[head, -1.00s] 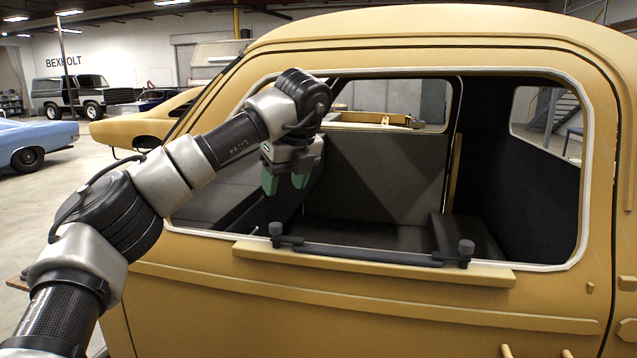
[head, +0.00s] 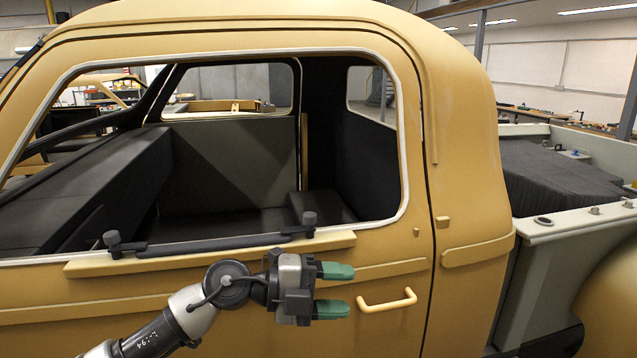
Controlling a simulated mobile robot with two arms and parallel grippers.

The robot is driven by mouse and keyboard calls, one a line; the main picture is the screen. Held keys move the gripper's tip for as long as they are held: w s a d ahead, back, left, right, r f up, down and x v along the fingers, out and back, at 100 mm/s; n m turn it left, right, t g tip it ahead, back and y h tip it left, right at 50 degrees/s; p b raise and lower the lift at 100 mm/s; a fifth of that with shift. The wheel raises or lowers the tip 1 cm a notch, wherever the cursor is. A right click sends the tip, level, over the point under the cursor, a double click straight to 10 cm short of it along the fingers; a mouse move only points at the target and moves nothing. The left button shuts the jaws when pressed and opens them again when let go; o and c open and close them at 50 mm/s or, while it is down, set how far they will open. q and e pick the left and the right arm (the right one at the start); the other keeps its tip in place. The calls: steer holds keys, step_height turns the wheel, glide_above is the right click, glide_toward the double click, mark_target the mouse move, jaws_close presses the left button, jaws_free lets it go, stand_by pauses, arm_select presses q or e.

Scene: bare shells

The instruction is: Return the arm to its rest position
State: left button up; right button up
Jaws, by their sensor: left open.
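My left arm comes in from the lower left, in front of the tan truck's door (head: 120,335). My left gripper (head: 345,289) points right, with its two green fingers apart and nothing between them. It is below the window opening and just left of the tan door handle (head: 387,300) in the picture. I cannot tell how far it stands from the door panel. My right gripper does not show.
A dark bar (head: 215,243) with upright knobs lies on the tan ledge (head: 80,268) at the window sill. The window is open onto a dark cab with a seat (head: 225,222). A pale truck bed (head: 580,223) with a dark cover (head: 555,178) is at the right.

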arm_select(q)
steer(key=s+a+f+n+t+y, duration=0.2)
steer(key=a+f+n+t+y, duration=0.55)
steer(key=n, duration=0.65)
steer(key=s+a+f+n+t+y, duration=0.2)
steer(key=a+f+n+t+y, duration=0.55)
steer(key=n, duration=0.75)
steer(key=s+a+f+n+g, duration=0.1)
steer(key=s+a+f+g, duration=0.3)
steer(key=s, duration=0.4)
steer(key=s+a+f+g+y, duration=0.1)
steer(key=s+a+f+g, duration=0.1)
steer(key=s+f+g, duration=0.45)
steer(key=s+a+f+n+g, duration=0.1)
steer(key=s+a+f+g, duration=0.25)
steer(key=s, duration=0.65)
step_height(320, 180, down, 29)
steer(key=s+b, duration=0.1)
steer(key=b, duration=0.1)
steer(key=s+a+f+g, duration=0.1)
steer(key=s+a+f, duration=0.1)
steer(key=s+f, duration=1.3)
steer(key=shift+s+f+m+y+b, duration=0.25)
steer(key=shift+f+m+y+b, duration=0.05)
steer(key=shift+f+b, duration=0.1)
